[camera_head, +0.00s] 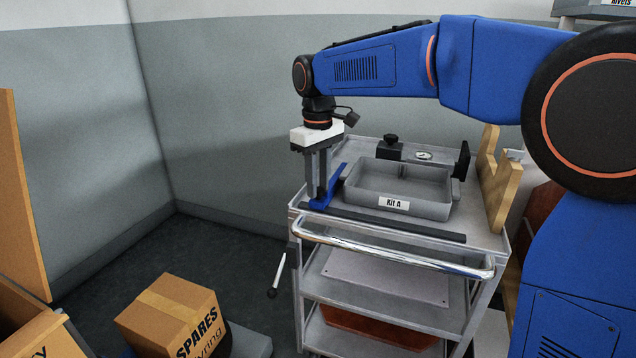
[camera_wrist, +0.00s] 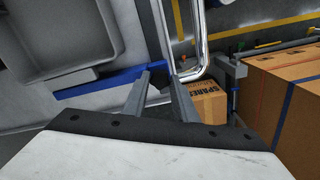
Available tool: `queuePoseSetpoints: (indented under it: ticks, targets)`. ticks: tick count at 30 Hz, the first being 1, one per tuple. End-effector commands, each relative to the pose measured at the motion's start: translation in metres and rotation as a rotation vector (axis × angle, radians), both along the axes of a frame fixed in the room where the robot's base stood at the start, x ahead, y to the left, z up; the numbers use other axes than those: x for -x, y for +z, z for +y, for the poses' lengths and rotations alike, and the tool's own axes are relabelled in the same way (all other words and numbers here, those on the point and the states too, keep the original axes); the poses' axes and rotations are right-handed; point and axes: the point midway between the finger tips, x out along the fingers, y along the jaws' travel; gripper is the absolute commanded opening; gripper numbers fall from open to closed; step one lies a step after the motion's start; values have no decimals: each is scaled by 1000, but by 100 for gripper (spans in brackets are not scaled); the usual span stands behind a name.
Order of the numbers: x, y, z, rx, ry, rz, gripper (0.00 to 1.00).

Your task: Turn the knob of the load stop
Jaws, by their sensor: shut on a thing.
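A blue bar (camera_head: 335,186), which looks like the load stop, lies at the left end of the cart top, beside the grey tray. It also shows in the wrist view (camera_wrist: 85,88), running to my fingers. My gripper (camera_head: 317,196) points straight down over the bar's front end, at the cart's front left corner. In the wrist view, its fingertips (camera_wrist: 159,78) are closed about a small dark piece (camera_wrist: 157,90), which looks like the knob. The fingers hide much of the knob, so its turn angle cannot be told.
The grey Kit A tray (camera_head: 440,210) stands to the right of the bar. A black block with a knob (camera_head: 390,150) stands behind it, and a wooden holder (camera_head: 497,190) at the right. A chrome handle (camera_head: 390,255) runs along the cart front. A SPARES box (camera_head: 170,315) is on the floor.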

Motion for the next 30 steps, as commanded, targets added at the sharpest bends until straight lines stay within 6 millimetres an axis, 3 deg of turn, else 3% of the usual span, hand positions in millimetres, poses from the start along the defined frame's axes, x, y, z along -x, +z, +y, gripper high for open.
queuePoseSetpoints:
  ticks: [18,30]
  targets:
    - [0,1,0,-1,-576,-1,3]
    - [0,1,0,-1,-844,-1,3]
